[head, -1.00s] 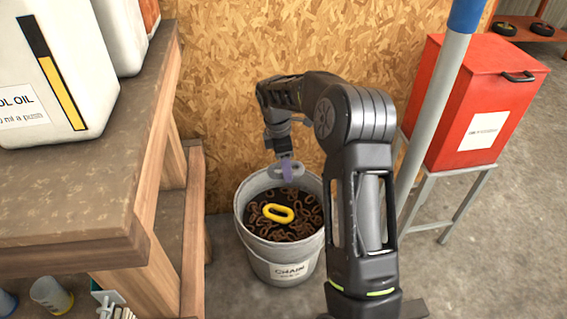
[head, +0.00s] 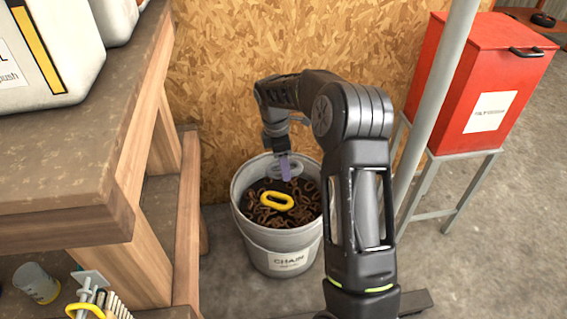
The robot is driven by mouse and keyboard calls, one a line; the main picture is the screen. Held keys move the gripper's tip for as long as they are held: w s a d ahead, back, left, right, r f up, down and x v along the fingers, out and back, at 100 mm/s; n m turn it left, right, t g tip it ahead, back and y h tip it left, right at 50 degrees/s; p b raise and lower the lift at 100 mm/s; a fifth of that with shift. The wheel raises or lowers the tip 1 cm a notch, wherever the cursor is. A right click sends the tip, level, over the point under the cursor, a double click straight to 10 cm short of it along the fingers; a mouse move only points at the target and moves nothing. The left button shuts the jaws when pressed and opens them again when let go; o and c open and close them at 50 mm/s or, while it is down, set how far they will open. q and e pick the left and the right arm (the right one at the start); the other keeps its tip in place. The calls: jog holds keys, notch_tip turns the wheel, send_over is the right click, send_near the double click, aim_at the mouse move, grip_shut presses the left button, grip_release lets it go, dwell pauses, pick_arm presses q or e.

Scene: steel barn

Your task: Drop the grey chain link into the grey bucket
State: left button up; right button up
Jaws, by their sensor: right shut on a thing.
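The grey bucket (head: 272,238) stands on the floor against the board wall, with a label reading CHAIN. It holds many brown rusty links and one yellow link (head: 277,200) on top. My right gripper (head: 285,168) comes down over the back of the bucket's opening, fingers pointing down. It is shut on the grey chain link (head: 271,171), which is partly hidden by the fingers. The link is at about rim height in the picture; its exact height above the rusty links is hard to tell. My left gripper is not in view.
A wooden bench (head: 60,150) with white jugs (head: 45,60) stands at left. A red box (head: 480,90) on a metal stand is at right, behind a grey pole (head: 437,110). Below the bench are a grey cup (head: 37,284) and another yellow link (head: 85,310).

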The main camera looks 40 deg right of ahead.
jog(key=o, duration=1.6)
jog(key=r+p, duration=0.1)
jog(key=r, duration=0.1)
jog(key=r+p, duration=0.1)
jog(key=r, duration=0.2)
jog(key=r+p, duration=0.1)
jog(key=r, duration=0.1)
jog(key=shift+w+a+r, duration=0.25)
jog(key=shift+a+r, duration=0.15)
